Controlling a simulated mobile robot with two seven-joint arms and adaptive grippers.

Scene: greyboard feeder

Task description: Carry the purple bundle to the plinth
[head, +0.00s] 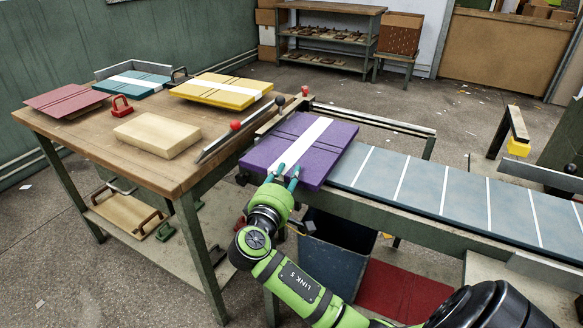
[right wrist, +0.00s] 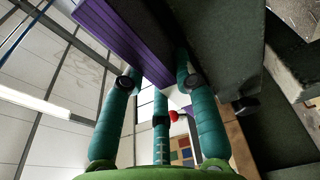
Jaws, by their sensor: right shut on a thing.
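The purple bundle (head: 318,158), a flat slab with a white band across its top, lies at the left end of the blue feeder bed. My right gripper (head: 288,172) is at its front edge, its teal fingers shut on the bundle. In the right wrist view the purple side (right wrist: 125,45) of the bundle shows beyond the teal fingers (right wrist: 162,68). I cannot tell whether the bundle is lifted off the bed. A pale wooden block (head: 157,134) on the workbench may be the plinth; I cannot tell for sure. My left gripper is out of view.
The wooden workbench (head: 60,128) also holds a yellow bundle (head: 213,94), a teal bundle (head: 122,88), a dark red bundle (head: 66,100) and a red clamp (head: 121,106). A metal bar with red and black knobs (head: 225,138) lies between bench and feeder bed (head: 420,188).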

